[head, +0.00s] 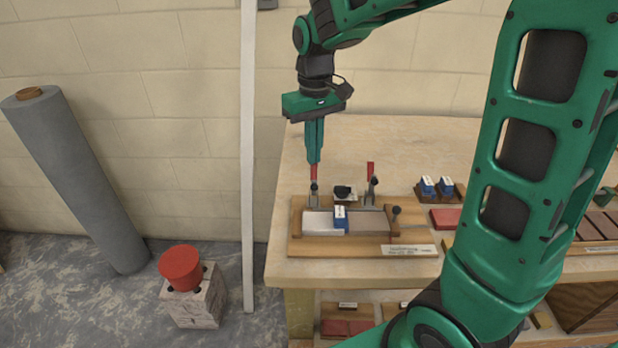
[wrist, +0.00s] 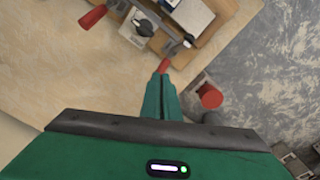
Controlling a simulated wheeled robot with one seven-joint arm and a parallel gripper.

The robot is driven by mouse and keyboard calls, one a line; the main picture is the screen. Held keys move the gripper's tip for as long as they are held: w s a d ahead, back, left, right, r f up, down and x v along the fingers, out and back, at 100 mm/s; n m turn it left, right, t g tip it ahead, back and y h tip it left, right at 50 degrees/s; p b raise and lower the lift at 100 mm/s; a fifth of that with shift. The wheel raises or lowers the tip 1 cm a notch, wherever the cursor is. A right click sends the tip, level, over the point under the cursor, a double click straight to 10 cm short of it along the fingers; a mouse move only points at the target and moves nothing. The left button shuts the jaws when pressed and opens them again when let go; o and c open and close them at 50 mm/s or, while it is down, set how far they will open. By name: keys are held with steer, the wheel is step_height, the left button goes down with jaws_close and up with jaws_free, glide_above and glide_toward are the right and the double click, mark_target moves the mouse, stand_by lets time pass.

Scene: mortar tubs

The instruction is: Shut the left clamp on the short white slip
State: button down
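The left clamp (head: 314,189) is on the left end of a wooden fixture (head: 297,244); its red handle (head: 313,173) stands upright. That handle shows at my fingertips in the wrist view (wrist: 165,63). The short white slip (head: 318,222) lies in the fixture, left of a blue-and-white block (head: 340,219); part of it shows in the wrist view (wrist: 192,15). My gripper (head: 314,161) points down with its fingers together, tips at the handle's top end. I cannot tell whether they touch it. The right clamp's red handle (head: 370,169) also stands upright.
A grey slip (head: 367,222) lies right of the block. A small dark-topped item (head: 345,193) sits behind the fixture, between the clamps. Blue-and-white blocks (head: 436,187) and a red piece (head: 446,218) are to the right. The bench top (head: 400,145) behind is clear.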

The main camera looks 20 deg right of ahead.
steer(key=shift+w+d+f, duration=0.1)
steer(key=shift+w+f, duration=0.1)
steer(key=shift+f, duration=0.45)
steer(key=shift+w+f, duration=0.15)
steer(key=shift+f, duration=0.1)
steer(key=shift+r, duration=3.5)
steer(key=shift+d, duration=0.15)
steer(key=s+d+f+m, duration=0.2)
steer(key=s+d, duration=0.3)
steer(key=s, duration=0.4)
steer(key=s+d+f+m, duration=0.2)
steer(key=s+d, duration=0.3)
steer(key=s, duration=0.4)
steer(key=s+d+f+m, duration=0.2)
steer(key=s+d, duration=0.4)
steer(key=s, duration=0.3)
steer(key=shift+s+f+m, duration=0.4)
steer(key=shift+m, duration=0.5)
